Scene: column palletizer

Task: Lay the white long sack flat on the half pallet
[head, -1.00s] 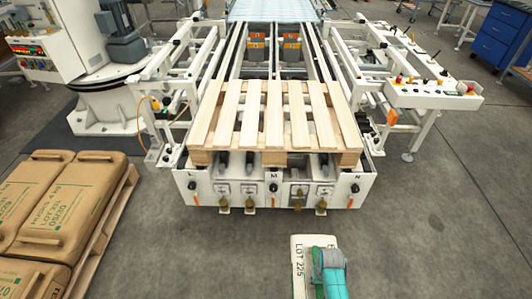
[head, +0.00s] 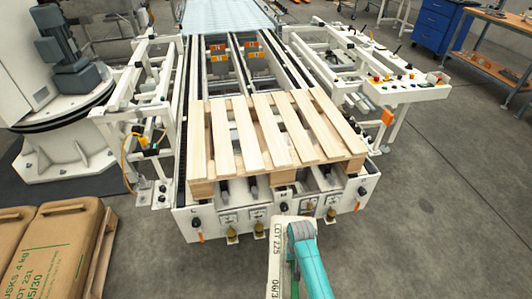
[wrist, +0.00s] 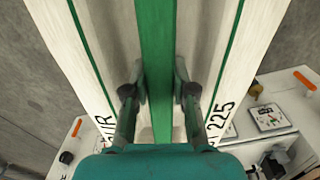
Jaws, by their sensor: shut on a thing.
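The white long sack (head: 275,245) shows at the bottom of the head view, with black lettering reading "LOT 225". In the wrist view the white sack (wrist: 227,60) has a green band along its middle and runs away from me. My gripper (wrist: 160,88) is shut on the sack, one finger on each side of the green band. In the head view the teal end of my arm covers part of the sack. The half pallet (head: 198,140), bare pale wood slats, lies on the conveyor's near end. The sack is in front of the pallet's near edge in the picture.
The white conveyor frame (head: 365,190) has knobs and gauges on its front. A control panel (head: 395,88) stands at the right. Brown sacks (head: 50,250) on a wooden pallet are at lower left. A grey machine column stands at upper left. Grey floor is clear at right.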

